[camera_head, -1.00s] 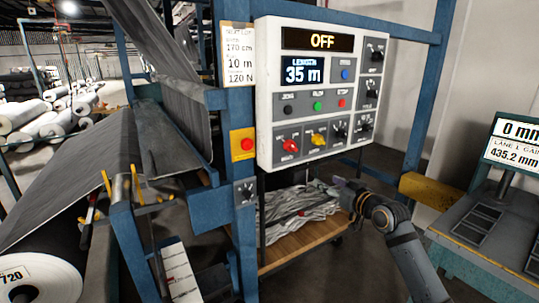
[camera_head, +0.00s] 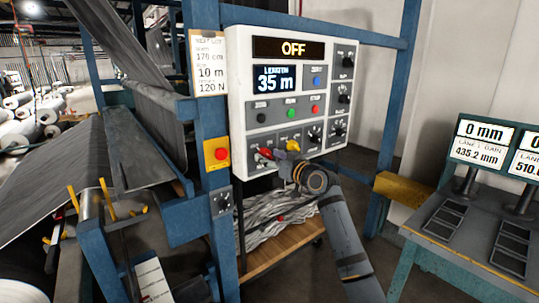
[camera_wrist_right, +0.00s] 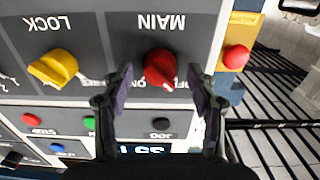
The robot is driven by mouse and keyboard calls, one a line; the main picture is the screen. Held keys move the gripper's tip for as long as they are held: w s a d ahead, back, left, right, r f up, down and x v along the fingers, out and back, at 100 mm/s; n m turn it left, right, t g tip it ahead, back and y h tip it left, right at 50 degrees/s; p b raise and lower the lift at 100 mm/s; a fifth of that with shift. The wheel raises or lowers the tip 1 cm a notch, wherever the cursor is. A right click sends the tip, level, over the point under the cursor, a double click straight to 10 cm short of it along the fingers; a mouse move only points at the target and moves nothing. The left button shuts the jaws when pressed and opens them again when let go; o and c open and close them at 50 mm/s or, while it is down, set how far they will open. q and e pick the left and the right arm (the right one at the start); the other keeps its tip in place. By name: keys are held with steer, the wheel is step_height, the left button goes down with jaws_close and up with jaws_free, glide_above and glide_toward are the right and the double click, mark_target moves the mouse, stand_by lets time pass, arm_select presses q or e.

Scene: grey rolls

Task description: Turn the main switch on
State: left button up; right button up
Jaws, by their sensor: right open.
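The main switch is a red rotary knob (camera_wrist_right: 162,69) labelled MAIN, seen upside down in the right wrist view. The panel's top display (camera_head: 293,48) reads OFF. My right gripper (camera_wrist_right: 160,80) is open, with one finger on each side of the red knob in the wrist view. I cannot tell whether the fingers touch it. My left gripper is out of view.
A yellow LOCK knob (camera_wrist_right: 54,68) sits beside the main switch. A red button on a yellow plate (camera_head: 220,153) is on the blue post left of the panel. A table with displays (camera_head: 440,235) stands at the right. A wooden shelf (camera_head: 280,250) with cloth is below the panel.

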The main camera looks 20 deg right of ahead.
steer(key=shift+w+a, duration=0.1)
steer(key=shift+w, duration=0.05)
steer(key=shift+f, duration=0.1)
steer(key=c, duration=1.2)
